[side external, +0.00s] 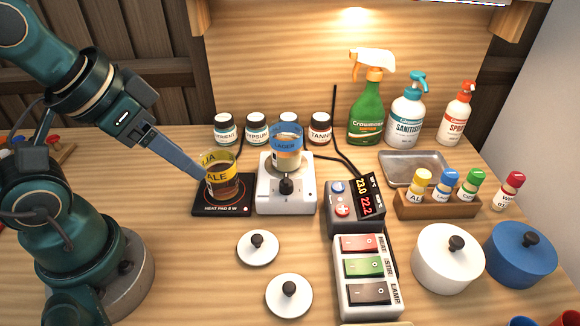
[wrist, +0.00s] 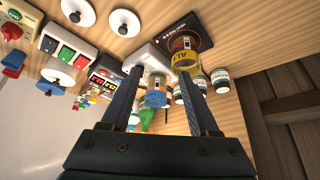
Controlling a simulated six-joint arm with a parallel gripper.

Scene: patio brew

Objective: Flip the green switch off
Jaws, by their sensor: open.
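The green switch (side external: 364,267) is the middle rocker of a white three-switch strip (side external: 343,292), labelled STIR, between the red HEAT rocker (side external: 362,243) and the dark LAMP rocker (side external: 369,292). In the wrist view the green switch (wrist: 66,53) shows small at the upper left, outside the fingers. I cannot tell which way it is tipped. My gripper (side external: 203,174) is at the left, by the yellow-banded ALE beaker (side external: 222,186), far from the switch. In the wrist view my gripper (wrist: 162,72) has its fingers spread, with nothing held. Whether a finger touches the beaker is unclear.
The ALE beaker stands on a black heat pad (side external: 218,209). The LAGER beaker (side external: 287,152) stands on a white stirrer (side external: 299,198). A display box (side external: 341,221) sits behind the strip. Two white lids (side external: 257,248) and a white pot (side external: 447,268) flank the strip.

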